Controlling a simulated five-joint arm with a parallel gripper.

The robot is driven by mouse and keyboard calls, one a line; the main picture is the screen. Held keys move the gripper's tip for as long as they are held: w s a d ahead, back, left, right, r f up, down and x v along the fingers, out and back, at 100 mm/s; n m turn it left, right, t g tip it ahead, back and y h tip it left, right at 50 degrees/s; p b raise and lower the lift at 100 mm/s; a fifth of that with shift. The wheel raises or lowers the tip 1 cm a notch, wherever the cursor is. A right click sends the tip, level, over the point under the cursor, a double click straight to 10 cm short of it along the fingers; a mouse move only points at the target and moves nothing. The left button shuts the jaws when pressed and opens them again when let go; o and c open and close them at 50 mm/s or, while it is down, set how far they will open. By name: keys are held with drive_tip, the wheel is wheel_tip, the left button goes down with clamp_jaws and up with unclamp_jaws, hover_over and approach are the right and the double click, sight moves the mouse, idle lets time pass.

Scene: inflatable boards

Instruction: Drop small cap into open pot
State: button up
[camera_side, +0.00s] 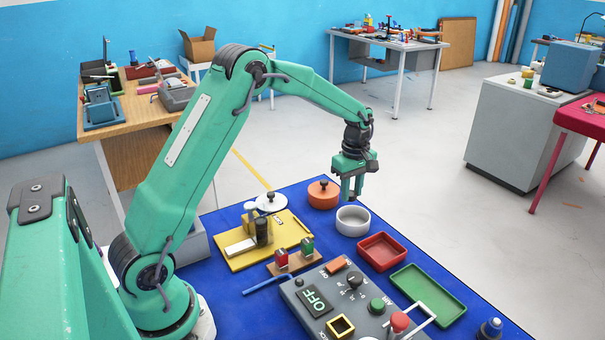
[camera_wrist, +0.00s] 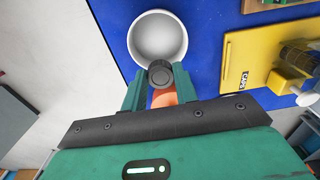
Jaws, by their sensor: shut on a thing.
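The small dark cap (camera_wrist: 160,73) is round and sits between the fingertips of my gripper (camera_wrist: 158,84) in the wrist view. My gripper (camera_side: 354,193) is shut on it and points down above the board. The open pot (camera_side: 353,222) is a white round bowl on the blue mat, just below my gripper in the side view. In the wrist view the open pot (camera_wrist: 157,36) lies just beyond the fingertips and looks empty, with its near rim partly hidden by the cap. In the side view the cap is hard to make out between the fingers.
An orange lidded pot (camera_side: 323,194) stands left of the white pot. A red tray (camera_side: 382,253) and green tray (camera_side: 428,292) lie to the right. A yellow board (camera_side: 285,235) and grey control panel (camera_side: 330,300) also occupy the blue mat (camera_side: 225,285).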

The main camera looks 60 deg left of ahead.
drive_tip(key=shift+f, duration=0.2)
drive_tip(key=shift+f, duration=3.25)
drive_tip(key=o, duration=1)
drive_tip(key=shift+c, duration=0.5)
